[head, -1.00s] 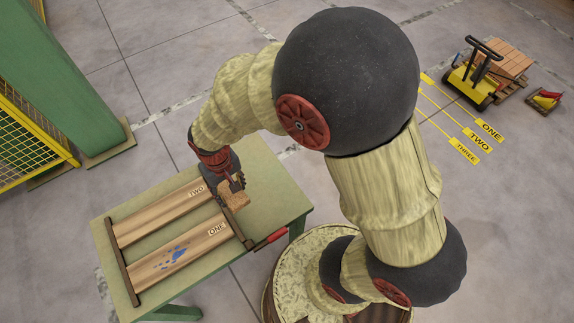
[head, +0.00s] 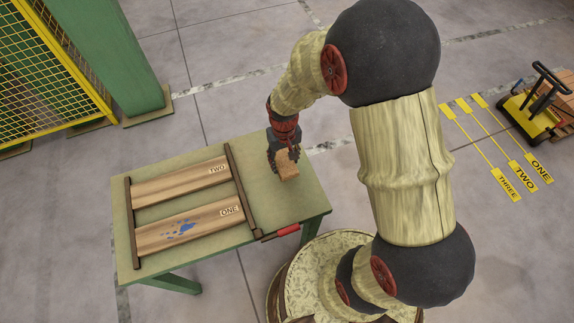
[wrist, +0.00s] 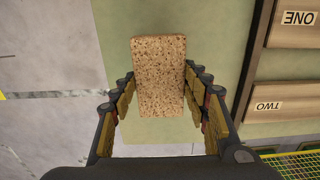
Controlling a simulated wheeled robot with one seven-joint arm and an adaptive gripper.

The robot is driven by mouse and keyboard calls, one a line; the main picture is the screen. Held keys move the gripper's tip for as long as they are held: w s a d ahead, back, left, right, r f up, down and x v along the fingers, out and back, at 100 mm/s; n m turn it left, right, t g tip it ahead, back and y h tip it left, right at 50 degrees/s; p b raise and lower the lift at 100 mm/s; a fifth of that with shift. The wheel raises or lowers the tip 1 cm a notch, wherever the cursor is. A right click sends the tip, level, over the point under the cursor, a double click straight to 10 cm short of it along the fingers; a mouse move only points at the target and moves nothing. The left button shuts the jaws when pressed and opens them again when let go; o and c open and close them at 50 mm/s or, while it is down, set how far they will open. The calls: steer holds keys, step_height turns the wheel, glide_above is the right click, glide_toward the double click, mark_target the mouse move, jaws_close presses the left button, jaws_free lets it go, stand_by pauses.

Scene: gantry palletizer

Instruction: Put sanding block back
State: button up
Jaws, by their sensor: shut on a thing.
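The sanding block (head: 289,166) is a brown, speckled brick shape. My gripper (head: 283,153) is shut on it over the bare right part of the green table (head: 302,203). In the wrist view the block (wrist: 158,65) sits lengthwise between the two fingers of the gripper (wrist: 160,105), with green tabletop behind it. I cannot tell whether the block touches the table.
Plank TWO (head: 180,183) and plank ONE (head: 190,226) lie between dark rails on the table, ONE with a blue smear. A red-handled tool (head: 288,231) lies at the front edge. A green post (head: 110,55) and yellow mesh fence (head: 45,60) stand at back left.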

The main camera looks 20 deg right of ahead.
mark_target(287, 157)
steer(key=shift+w+d+f+b, duration=0.15)
steer(key=shift+w+d+f, duration=0.25)
steer(key=shift+f, duration=0.2)
steer(key=shift+w+d+f+b, duration=0.15)
steer(key=shift+w+d+f, duration=0.15)
steer(key=shift+f, duration=0.3)
steer(key=f, duration=0.1)
steer(key=f+b, duration=0.1)
steer(key=f, duration=0.1)
steer(key=shift+w+f+b, duration=0.2)
steer(key=shift+w+b, duration=0.05)
steer(key=shift+b, duration=0.1)
steer(key=o, duration=1.1)
steer(key=shift+f, duration=0.1)
